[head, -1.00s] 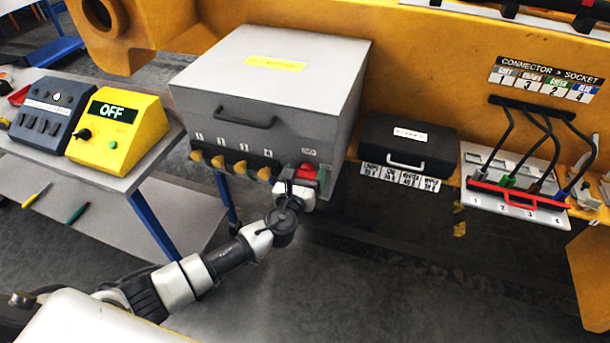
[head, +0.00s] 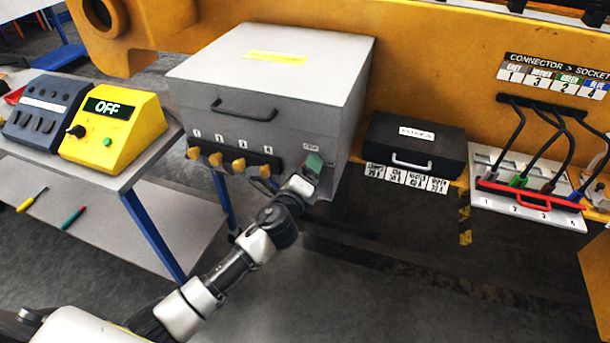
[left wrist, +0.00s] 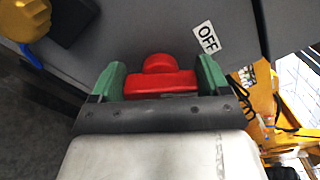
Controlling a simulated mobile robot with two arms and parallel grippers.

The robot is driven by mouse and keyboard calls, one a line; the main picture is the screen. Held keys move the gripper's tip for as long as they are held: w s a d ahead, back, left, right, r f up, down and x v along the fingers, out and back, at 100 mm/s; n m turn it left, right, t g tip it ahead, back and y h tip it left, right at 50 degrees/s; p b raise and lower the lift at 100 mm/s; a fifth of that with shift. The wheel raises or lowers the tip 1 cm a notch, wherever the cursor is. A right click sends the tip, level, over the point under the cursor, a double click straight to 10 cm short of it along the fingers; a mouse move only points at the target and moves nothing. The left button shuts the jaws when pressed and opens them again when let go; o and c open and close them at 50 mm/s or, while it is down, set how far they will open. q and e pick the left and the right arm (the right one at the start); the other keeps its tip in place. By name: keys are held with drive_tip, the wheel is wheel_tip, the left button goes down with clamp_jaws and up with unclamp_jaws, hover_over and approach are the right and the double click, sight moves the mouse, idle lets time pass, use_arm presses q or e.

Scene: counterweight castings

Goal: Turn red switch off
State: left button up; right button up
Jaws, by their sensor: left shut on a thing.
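The red switch (left wrist: 160,82) shows in the left wrist view between the two green fingers of my left gripper (left wrist: 161,80). The fingers are shut on it, one on each side. A white label reading OFF (left wrist: 206,37) is on the grey panel, right of the switch and tilted in that view. In the head view my left gripper (head: 311,168) is at the lower right of the front of the grey box (head: 325,115). A green finger there hides most of the switch. My right gripper is not in view.
Several yellow knobs (head: 216,159) sit in a row left of the switch. A yellow unit with an OFF display (head: 103,140) stands on the left table. A black case (head: 414,142) and a connector board (head: 526,200) are at the right.

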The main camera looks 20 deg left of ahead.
use_arm(q)
drive_tip(key=n, duration=0.1)
drive_tip(key=n+b, duration=0.1)
drive_tip(key=n, duration=0.1)
drive_tip(key=shift+f+n, duration=0.2)
drive_tip(key=shift+n, duration=1.5)
drive_tip(key=shift+b, duration=0.3)
drive_tip(key=o, duration=0.9)
drive_tip(key=shift+s, duration=0.55)
drive_tip(key=s, duration=0.5)
drive_tip(key=s+b, duration=0.1)
drive_tip(key=s, duration=0.3)
drive_tip(key=shift+s+a, duration=0.2)
drive_tip(key=shift+s, duration=0.2)
